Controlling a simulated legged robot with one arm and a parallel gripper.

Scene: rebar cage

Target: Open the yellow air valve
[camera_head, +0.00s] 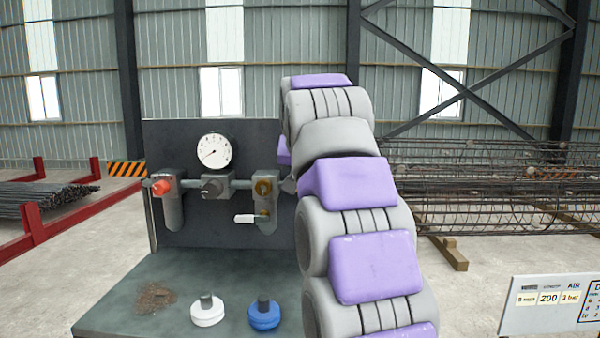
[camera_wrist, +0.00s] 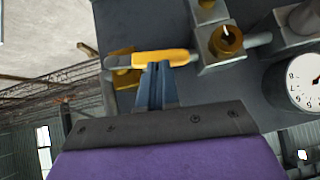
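The yellow lever handle (camera_wrist: 158,58) of the air valve shows in the wrist view, lying nearly level across the picture at the tips of my fingers. A brass-coloured fitting (camera_wrist: 122,72) is at its left end. My gripper (camera_wrist: 156,68) has its two blue-grey fingers close together, with the tips touching or very near the handle's lower edge. I see no part of the handle clearly held between them. In the head view my arm hides the yellow valve and my fingers.
The dark panel (camera_head: 190,137) carries a round gauge (camera_head: 214,151), a red knob (camera_head: 162,186), a brass knob (camera_head: 264,187) and a white lever (camera_head: 246,218). White (camera_head: 207,312) and blue (camera_head: 264,316) capped pieces stand on the bench (camera_head: 125,300). A rebar cage (camera_head: 490,190) lies behind at right.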

